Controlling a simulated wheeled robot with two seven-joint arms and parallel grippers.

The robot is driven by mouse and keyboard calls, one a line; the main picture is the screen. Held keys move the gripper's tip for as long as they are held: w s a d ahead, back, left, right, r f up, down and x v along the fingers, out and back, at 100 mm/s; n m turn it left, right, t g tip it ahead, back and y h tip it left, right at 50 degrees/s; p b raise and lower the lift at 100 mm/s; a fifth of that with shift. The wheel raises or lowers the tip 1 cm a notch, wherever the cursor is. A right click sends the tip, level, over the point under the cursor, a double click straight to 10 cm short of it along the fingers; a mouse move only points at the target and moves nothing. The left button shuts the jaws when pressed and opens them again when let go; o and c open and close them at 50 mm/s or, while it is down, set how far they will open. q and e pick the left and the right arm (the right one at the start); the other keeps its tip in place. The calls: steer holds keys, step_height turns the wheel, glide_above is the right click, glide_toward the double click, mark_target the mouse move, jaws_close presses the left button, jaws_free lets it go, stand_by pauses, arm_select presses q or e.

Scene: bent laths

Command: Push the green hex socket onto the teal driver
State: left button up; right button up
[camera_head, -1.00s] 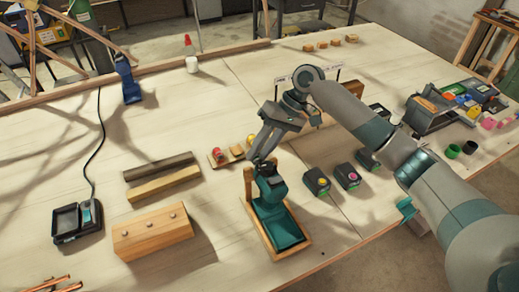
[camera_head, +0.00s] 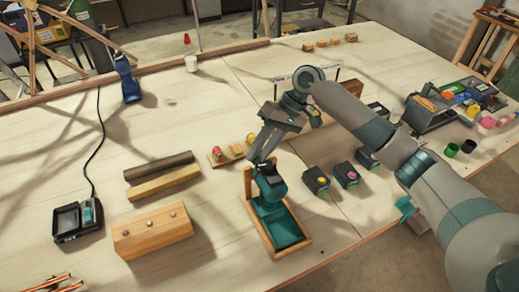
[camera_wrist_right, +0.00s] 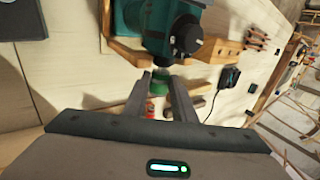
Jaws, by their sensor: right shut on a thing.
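My right gripper (camera_head: 259,160) is beside the top of the driver. In the right wrist view its two fingers (camera_wrist_right: 160,84) are shut on the green hex socket (camera_wrist_right: 159,78), close to the driver's nose. I cannot tell whether the two touch. In the head view the socket is hidden by my fingers. My left gripper is not in view.
The wooden cradle (camera_head: 303,246) surrounds the driver's base. A wooden block (camera_head: 152,233) and a charger (camera_head: 77,221) are to the left. A small wooden rack (camera_head: 222,157) is behind the driver.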

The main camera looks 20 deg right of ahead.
steer(key=shift+s, duration=0.25)
steer(key=o, duration=1.2)
steer(key=shift+c, duration=0.2)
steer(key=shift+p, duration=0.3)
steer(key=shift+r+p, duration=3.55)
steer(key=shift+p, duration=0.4)
steer(key=shift+d, duration=0.1)
